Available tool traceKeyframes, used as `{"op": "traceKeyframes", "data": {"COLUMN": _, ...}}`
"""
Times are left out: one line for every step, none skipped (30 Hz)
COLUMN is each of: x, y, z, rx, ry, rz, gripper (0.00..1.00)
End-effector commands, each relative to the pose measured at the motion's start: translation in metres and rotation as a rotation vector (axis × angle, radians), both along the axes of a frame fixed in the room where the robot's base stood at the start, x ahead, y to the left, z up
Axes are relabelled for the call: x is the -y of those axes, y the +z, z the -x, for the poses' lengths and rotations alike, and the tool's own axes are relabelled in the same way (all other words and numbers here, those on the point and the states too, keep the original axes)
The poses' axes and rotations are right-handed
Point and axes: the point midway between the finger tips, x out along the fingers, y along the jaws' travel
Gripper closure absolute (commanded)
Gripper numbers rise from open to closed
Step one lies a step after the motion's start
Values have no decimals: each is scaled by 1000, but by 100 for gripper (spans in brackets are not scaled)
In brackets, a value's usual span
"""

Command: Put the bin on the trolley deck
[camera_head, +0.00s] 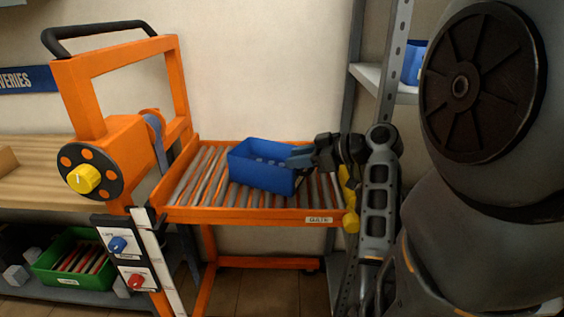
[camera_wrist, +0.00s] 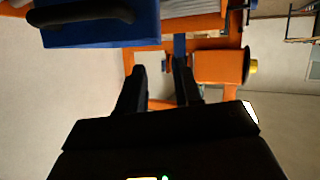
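The blue bin (camera_head: 262,174) sits on the orange-framed trolley's roller deck (camera_head: 200,178), near the middle back. My gripper (camera_head: 299,158) is at the bin's right end, at about rim height; whether it touches the bin is unclear. In the wrist view the bin (camera_wrist: 98,33), with a black handle, fills the upper left. My gripper (camera_wrist: 160,76) shows two dark fingers spread apart there, with the bin beyond them and not between them. The bin's far side and inner floor are partly hidden.
An orange upright frame with a yellow knob (camera_head: 84,180) stands at the deck's left. A grey shelf post (camera_head: 392,75) rises behind my arm at the right. A green crate (camera_head: 75,258) sits on a low shelf at the left. Rollers left of the bin are bare.

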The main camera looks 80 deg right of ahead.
Motion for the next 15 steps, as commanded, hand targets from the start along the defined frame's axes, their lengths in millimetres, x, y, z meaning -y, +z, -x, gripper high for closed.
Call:
{"op": "traceKeyframes", "data": {"x": -1, "y": 3, "z": 6, "rx": 1, "ry": -2, "rz": 2, "gripper": 66}}
{"op": "traceKeyframes", "data": {"x": -2, "y": 4, "z": 9, "rx": 0, "ry": -1, "rz": 2, "gripper": 66}}
{"op": "traceKeyframes", "data": {"x": -4, "y": 5, "z": 12, "rx": 0, "ry": -1, "rz": 2, "gripper": 66}}
{"op": "traceKeyframes", "data": {"x": -4, "y": 6, "z": 14, "rx": 0, "ry": -1, "rz": 2, "gripper": 66}}
{"op": "traceKeyframes", "data": {"x": -5, "y": 7, "z": 16, "rx": 0, "ry": -1, "rz": 1, "gripper": 66}}
{"op": "traceKeyframes", "data": {"x": -6, "y": 7, "z": 17, "rx": 0, "ry": 0, "rz": 1, "gripper": 66}}
{"op": "traceKeyframes", "data": {"x": -6, "y": 8, "z": 18, "rx": 0, "ry": 0, "rz": 1, "gripper": 66}}
{"op": "traceKeyframes", "data": {"x": -6, "y": 8, "z": 19, "rx": 0, "ry": 0, "rz": 1, "gripper": 66}}
{"op": "traceKeyframes", "data": {"x": -6, "y": 8, "z": 19, "rx": 0, "ry": 0, "rz": 1, "gripper": 66}}
{"op": "traceKeyframes", "data": {"x": -7, "y": 9, "z": 19, "rx": 0, "ry": 0, "rz": 1, "gripper": 66}}
{"op": "traceKeyframes", "data": {"x": -7, "y": 9, "z": 19, "rx": 0, "ry": 0, "rz": 1, "gripper": 66}}
{"op": "traceKeyframes", "data": {"x": -6, "y": 9, "z": 19, "rx": 0, "ry": 0, "rz": 1, "gripper": 66}}
{"op": "traceKeyframes", "data": {"x": -6, "y": 9, "z": 19, "rx": 0, "ry": 0, "rz": 1, "gripper": 66}}
{"op": "traceKeyframes", "data": {"x": -6, "y": 9, "z": 19, "rx": 0, "ry": 0, "rz": 1, "gripper": 66}}
{"op": "traceKeyframes", "data": {"x": -6, "y": 9, "z": 19, "rx": 0, "ry": 0, "rz": 1, "gripper": 66}}
